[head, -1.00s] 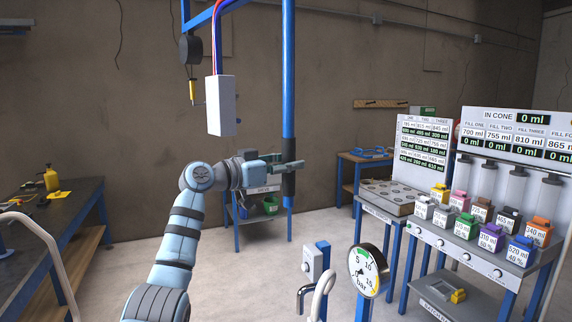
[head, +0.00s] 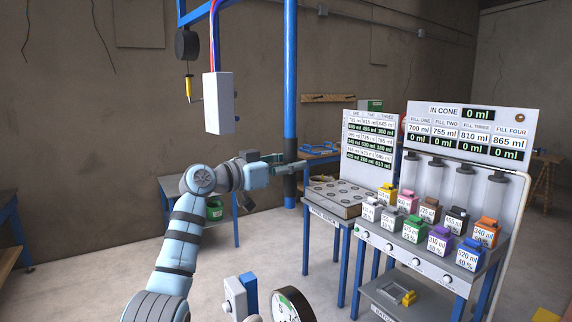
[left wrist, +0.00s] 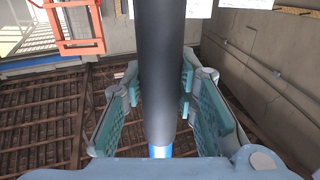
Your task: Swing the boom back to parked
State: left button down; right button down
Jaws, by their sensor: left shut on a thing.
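The boom is a blue frame with a horizontal blue bar (head: 200,12) at the top and a long vertical blue post (head: 290,70) hanging down. A dark grip sleeve (head: 290,147) covers the lower post. My left gripper (head: 288,167) is shut on this sleeve. In the left wrist view the dark sleeve (left wrist: 160,70) stands between the two teal-padded fingers of the left gripper (left wrist: 160,95), with blue post below it. A white box (head: 218,103) hangs on red and blue cables from the boom. My right gripper is not in view.
A rack with fill displays (head: 470,130) and several coloured bottles (head: 412,228) stands at right. A table with a holed block (head: 340,195) is beside it. A round gauge (head: 290,305) and grey switch box (head: 235,298) are low in front. Open floor lies at left.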

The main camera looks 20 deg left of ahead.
pick_arm(q)
jog(key=shift+s+a+f, duration=0.15)
jog(key=shift+s+f, duration=0.05)
jog(key=shift+s, duration=0.15)
jog(key=c, duration=1.2)
grip_release()
jog(key=shift+s+r, duration=0.1)
jog(key=shift+r, duration=0.05)
jog(key=shift+c, duration=0.2)
jog(key=shift+w, duration=0.2)
jog(key=v, duration=1.2)
